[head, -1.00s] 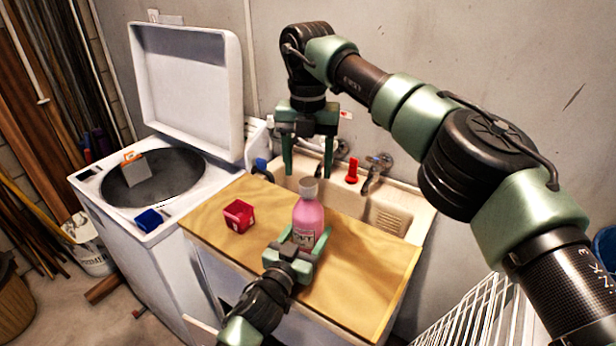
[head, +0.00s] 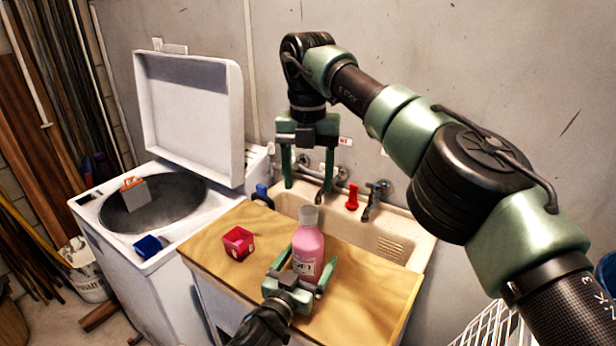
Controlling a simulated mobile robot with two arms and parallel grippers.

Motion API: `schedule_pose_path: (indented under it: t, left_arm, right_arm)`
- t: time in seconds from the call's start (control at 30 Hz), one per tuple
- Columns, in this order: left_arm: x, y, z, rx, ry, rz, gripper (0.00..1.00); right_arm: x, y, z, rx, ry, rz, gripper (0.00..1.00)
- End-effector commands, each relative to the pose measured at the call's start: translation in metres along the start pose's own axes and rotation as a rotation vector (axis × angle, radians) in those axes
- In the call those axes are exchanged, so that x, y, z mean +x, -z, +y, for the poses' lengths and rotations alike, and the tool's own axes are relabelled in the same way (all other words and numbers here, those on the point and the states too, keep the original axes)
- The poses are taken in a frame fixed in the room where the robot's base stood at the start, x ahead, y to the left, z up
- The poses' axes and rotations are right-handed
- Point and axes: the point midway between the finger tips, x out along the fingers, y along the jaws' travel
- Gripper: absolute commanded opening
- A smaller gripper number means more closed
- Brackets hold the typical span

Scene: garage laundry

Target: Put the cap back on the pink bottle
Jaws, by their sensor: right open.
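The pink bottle (head: 308,252) stands upright on the wooden board, its label facing me. A grey cap (head: 308,216) sits on its top. My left gripper (head: 302,268) is low at the near side of the bottle, its fingers spread on either side of it. The left finger shows clear of the bottle; the right finger is close beside it. My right gripper (head: 308,188) is open and empty above the bottle, its fingertips pointing down and higher than the cap in the picture.
A small red open box (head: 238,243) stands on the wooden board (head: 365,300) left of the bottle. Behind is a sink (head: 392,240) with taps. At left is an open washer (head: 112,255) with a blue box (head: 148,247) on its edge. A white wire rack (head: 488,325) is at lower right.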

Motion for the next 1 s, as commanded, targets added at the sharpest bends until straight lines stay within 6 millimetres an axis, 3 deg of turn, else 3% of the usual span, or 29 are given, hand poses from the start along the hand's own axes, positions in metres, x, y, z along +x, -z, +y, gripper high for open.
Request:
schedule_pose_path:
  t: [0.5,1.0]
  left_arm:
    - [-0.071,-0.003,0.0,-0.001,0.0,-0.003,0.9]
    - [-0.077,0.007,0.0,0.0,0.0,0.0,0.9]
  right_arm:
    - [0.009,0.0,0.0,0.0,0.0,0.0,0.6]
    - [0.002,0.0,0.0,0.0,0.0,0.0,0.6]
